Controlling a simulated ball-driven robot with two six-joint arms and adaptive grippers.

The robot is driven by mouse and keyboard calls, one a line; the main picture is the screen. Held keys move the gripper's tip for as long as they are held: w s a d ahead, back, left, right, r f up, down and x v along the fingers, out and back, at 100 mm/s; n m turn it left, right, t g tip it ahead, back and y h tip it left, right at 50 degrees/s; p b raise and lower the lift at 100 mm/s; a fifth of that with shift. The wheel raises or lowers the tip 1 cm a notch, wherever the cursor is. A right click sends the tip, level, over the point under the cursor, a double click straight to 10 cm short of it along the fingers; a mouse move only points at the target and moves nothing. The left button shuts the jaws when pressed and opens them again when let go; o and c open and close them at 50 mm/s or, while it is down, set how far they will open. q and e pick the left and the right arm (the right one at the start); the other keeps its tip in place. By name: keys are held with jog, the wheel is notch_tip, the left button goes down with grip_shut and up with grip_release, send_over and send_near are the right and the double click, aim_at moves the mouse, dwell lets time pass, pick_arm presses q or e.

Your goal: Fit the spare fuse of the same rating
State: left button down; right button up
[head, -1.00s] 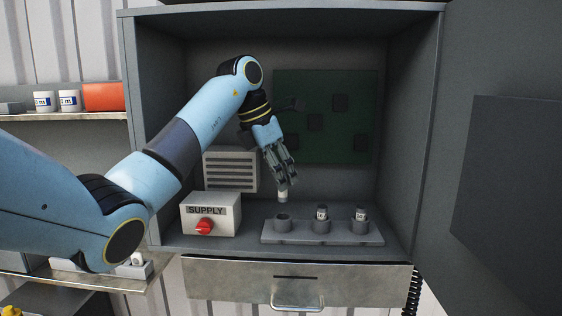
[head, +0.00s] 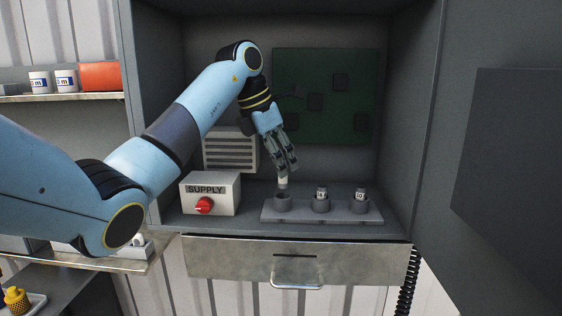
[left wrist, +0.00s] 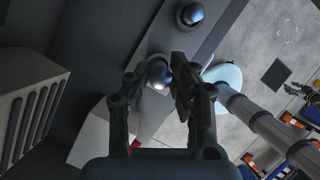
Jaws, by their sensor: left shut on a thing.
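My left gripper (head: 285,168) is shut on a pale fuse (head: 283,183). It holds the fuse above the left holder (head: 282,203) of a grey fuse block (head: 372,215), with the fuse's lower end at or just over the holder's mouth; I cannot tell whether it has entered. The middle holder has a labelled fuse (head: 321,193) upright in it, and the right holder has another (head: 360,194). In the left wrist view the fuse's silver end (left wrist: 158,76) shows between the fingers. The rating on the held fuse cannot be read. My right gripper is not seen clearly.
A SUPPLY box (head: 226,198) with a red knob (head: 204,205) stands left of the block. A vent (head: 231,150) and a green board (head: 345,100) are behind. The cabinet door (head: 500,150) hangs open at right. A drawer (head: 225,257) is below. Jars (head: 66,81) stand on the left shelf.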

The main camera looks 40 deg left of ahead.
aim_at(281, 187)
pick_arm(q)
jog(key=shift+f+b, duration=0.5)
jog(key=shift+f, duration=0.15)
jog(key=shift+f, duration=0.1)
jog(key=shift+f, duration=0.15)
jog(key=shift+f+b, duration=0.4)
jog(key=shift+f, duration=0.15)
jog(key=shift+f+b, duration=0.45)
jog(key=shift+f, duration=0.05)
